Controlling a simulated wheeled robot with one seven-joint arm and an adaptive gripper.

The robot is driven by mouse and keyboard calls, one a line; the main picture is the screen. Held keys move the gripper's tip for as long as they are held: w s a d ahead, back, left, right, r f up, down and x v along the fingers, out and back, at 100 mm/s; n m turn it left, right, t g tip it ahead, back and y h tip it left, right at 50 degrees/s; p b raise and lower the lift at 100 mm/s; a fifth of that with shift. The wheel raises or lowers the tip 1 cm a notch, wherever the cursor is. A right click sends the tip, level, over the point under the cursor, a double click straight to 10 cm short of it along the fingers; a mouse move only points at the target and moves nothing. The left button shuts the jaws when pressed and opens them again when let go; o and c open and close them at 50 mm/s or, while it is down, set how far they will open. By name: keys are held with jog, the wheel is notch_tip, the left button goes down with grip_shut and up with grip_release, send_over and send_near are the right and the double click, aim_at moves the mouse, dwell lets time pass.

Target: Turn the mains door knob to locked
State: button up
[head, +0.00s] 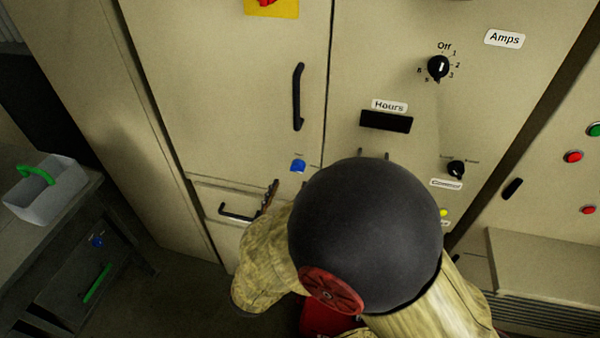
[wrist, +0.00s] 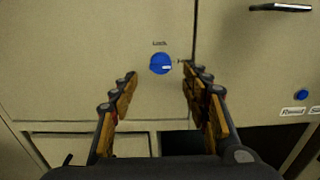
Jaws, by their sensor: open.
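The mains door knob is a round blue knob (head: 298,166) on the pale cabinet door, below a vertical black handle. It also shows in the wrist view as a blue knob (wrist: 161,63) with a white pointer mark toward the right. The label above it reads "Lock"; a small mark to its right is too small to read. My gripper (head: 270,194) is in front of the lower door, just below and left of the knob in the head view. In the wrist view its open, empty fingers (wrist: 158,76) stand either side of the knob's line, apart from it.
A black door handle (head: 298,97) is above the knob, and a drawer handle (head: 238,212) is below left. The right panel has an Amps dial (head: 438,67) and a smaller black dial (head: 456,169). A grey tray (head: 45,190) stands on a dark cabinet at left.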

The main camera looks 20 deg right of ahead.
aim_at(296, 170)
jog(key=b+x, duration=0.2)
jog(key=x, duration=0.5)
jog(key=shift+w+d, duration=0.1)
jog(key=shift+w, duration=0.05)
jog(key=c, duration=0.3)
grip_shut()
dwell(0.4)
